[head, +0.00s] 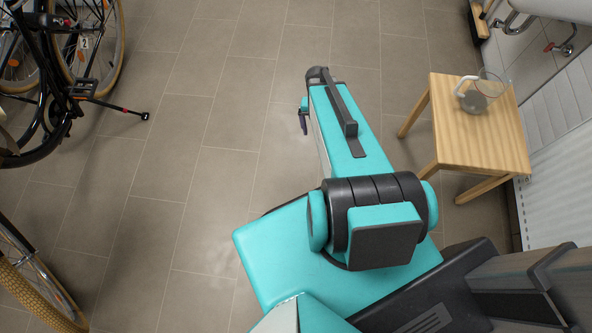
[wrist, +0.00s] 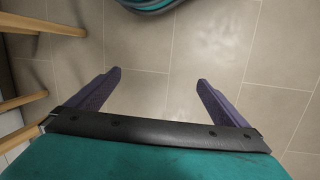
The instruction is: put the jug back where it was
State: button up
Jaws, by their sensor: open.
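A clear glass jug (head: 475,99) with a pale handle stands upright on a small wooden stool (head: 468,144), at the right of the head view. My gripper shows in the wrist view (wrist: 160,85) with its two purple fingers spread apart and nothing between them. It is over bare floor. In the head view the gripper is mostly hidden by my arm; a dark finger (head: 303,122) shows left of the arm. The gripper is well left of the stool and apart from the jug. In the wrist view stool legs (wrist: 35,28) show at the left; the jug does not show there.
Bicycles (head: 75,85) stand along the left side, one with its stand or pedal reaching toward the middle. A white radiator (head: 560,150) and a basin (head: 560,8) are at the right, close to the stool. The tiled floor (head: 200,150) between is clear.

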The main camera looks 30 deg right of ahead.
jog(key=s+a+f+n+g, duration=0.1)
jog(key=s+a+f+n, duration=0.2)
jog(key=s+a, duration=0.3)
jog(key=s+a+f+n, duration=0.4)
jog(key=s+a+f, duration=0.1)
jog(key=a, duration=0.6)
jog(key=shift+s+a+n+g, duration=0.15)
jog(key=shift+s+n+g, duration=0.2)
jog(key=shift+s, duration=0.5)
jog(key=shift+r, duration=0.1)
notch_tip(320, 180, up, 11)
jog(key=s+p, duration=0.1)
jog(key=p, duration=0.9)
jog(key=shift+s+a+g+y, duration=0.3)
jog(key=shift+a+g, duration=0.1)
jog(key=shift+g, duration=0.05)
